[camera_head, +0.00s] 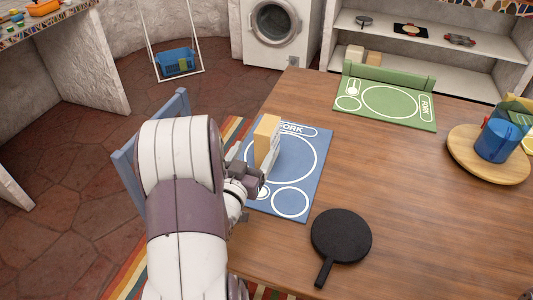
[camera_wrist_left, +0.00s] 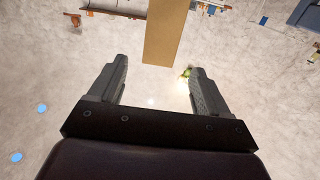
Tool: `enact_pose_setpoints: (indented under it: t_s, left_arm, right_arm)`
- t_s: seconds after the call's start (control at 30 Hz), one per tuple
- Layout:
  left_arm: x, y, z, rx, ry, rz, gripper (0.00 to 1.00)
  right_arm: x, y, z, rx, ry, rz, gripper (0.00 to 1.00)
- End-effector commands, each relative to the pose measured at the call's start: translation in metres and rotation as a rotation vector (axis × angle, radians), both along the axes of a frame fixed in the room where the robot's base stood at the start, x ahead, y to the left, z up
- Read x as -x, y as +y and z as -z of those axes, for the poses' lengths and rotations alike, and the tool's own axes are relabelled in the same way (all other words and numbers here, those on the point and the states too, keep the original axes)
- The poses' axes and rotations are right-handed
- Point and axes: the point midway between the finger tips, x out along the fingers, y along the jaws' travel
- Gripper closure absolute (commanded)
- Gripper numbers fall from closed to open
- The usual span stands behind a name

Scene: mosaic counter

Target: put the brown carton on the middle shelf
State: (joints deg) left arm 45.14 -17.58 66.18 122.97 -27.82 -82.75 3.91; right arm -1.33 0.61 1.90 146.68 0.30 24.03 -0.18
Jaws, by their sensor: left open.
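The brown carton (camera_head: 266,138) stands upright on the blue placemat (camera_head: 312,180) near the table's left edge. My left gripper (camera_head: 268,166) is low beside it, on its near side, and hides its lower part. In the left wrist view the carton (camera_wrist_left: 167,32) is ahead of my open left gripper (camera_wrist_left: 158,68), in line with the gap between the fingers. I see no grip on it. The middle shelf (camera_head: 388,34) is the board at the back right, under the mosaic top, with a few small items on it. My right gripper is not in view.
A black pan (camera_head: 341,236) lies on the table near its front. A green placemat (camera_head: 412,112) is at the back, and a blue pot (camera_head: 497,142) stands on a round wooden board (camera_head: 465,160) at right. Small boxes (camera_head: 373,58) sit on the lower shelf. The table's middle is clear.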

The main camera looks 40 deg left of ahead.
Motion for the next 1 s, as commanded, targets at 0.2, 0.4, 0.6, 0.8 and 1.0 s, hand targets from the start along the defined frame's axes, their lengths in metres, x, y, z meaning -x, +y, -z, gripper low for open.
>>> enact_pose_setpoints:
  t_s: [0.2,0.4,0.6,0.8,1.0]
  left_arm:
    - [-0.042,0.012,0.000,0.001,0.002,0.002,0.22]
    - [-0.071,0.020,0.001,0.002,0.002,0.003,0.22]
    - [-0.098,0.029,0.000,0.001,0.003,0.001,0.22]
    - [-0.099,0.029,0.000,0.001,0.004,0.000,0.22]
    - [-0.099,0.029,0.000,0.001,0.004,0.000,0.81]
  right_arm:
    - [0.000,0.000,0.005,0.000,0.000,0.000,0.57]
    - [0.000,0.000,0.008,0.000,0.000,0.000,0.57]
    - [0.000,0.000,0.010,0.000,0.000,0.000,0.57]
    - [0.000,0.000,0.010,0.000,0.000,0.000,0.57]
    - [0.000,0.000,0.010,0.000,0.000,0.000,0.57]
